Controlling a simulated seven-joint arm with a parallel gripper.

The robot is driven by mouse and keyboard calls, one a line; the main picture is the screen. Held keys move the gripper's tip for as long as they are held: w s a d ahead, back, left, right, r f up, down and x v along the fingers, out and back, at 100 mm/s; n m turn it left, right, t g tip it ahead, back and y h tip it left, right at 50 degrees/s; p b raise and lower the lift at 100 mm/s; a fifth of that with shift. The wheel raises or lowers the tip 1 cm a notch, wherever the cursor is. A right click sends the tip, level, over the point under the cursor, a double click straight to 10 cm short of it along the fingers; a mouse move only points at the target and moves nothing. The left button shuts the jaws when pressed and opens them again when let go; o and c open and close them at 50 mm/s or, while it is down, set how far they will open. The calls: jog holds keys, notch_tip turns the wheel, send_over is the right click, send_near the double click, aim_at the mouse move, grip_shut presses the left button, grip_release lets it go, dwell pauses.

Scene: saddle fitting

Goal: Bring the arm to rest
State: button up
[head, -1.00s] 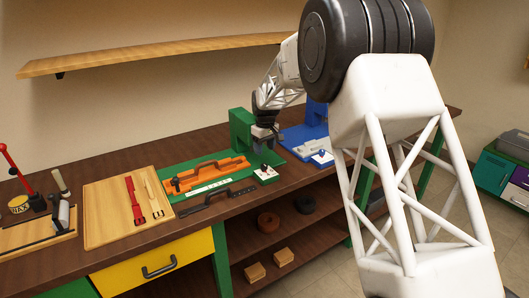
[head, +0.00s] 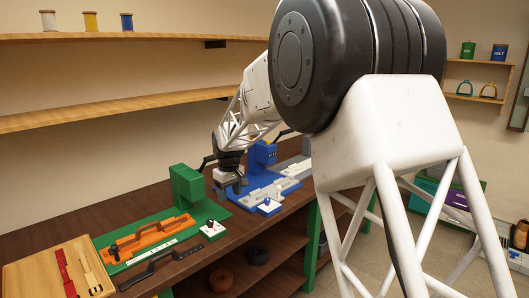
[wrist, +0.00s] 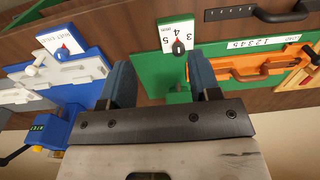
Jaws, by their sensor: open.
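My gripper (head: 230,183) is raised above the bench between the green fixture (head: 187,187) and the blue fixture (head: 262,155) in the head view. In the wrist view my gripper (wrist: 161,78) shows two dark blue jaws spread apart with nothing between them. The jaws hang over the green station board (wrist: 165,60) in that view. A white card with a dial (wrist: 177,46) lies beyond the jaws. My upper arm covers the right middle of the head view.
An orange holder with a dark handle (head: 153,236) sits on the green board. Another dark handle strap (head: 160,266) lies in front on the brown bench. A wooden board with red and tan straps (head: 25,275) is at left. Shelves (head: 120,107) run along the wall.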

jog(key=s+d+r+m, duration=0.1)
jog(key=s+d+r, duration=0.3)
jog(key=s+d, duration=0.35)
jog(key=s+d+r+m+t, duration=0.1)
jog(key=s+d+r+m, duration=0.15)
jog(key=s+d, duration=0.45)
jog(key=s+d+r+m, duration=0.1)
jog(key=s+d+r, duration=0.4)
jog(key=s, duration=0.4)
jog(key=s+d+f+m, duration=0.1)
jog(key=s+d, duration=0.2)
jog(key=s, duration=0.6)
jog(key=s+d+f+m+t, duration=0.1)
jog(key=s+d, duration=0.3)
jog(key=s, duration=0.5)
jog(key=s+d+f+m, duration=0.2)
jog(key=s+d+f, duration=0.1)
jog(key=s, duration=0.6)
jog(key=shift+s+d+f+m+h, duration=0.25)
jog(key=shift+d+m+h, duration=0.1)
jog(key=shift+d, duration=0.4)
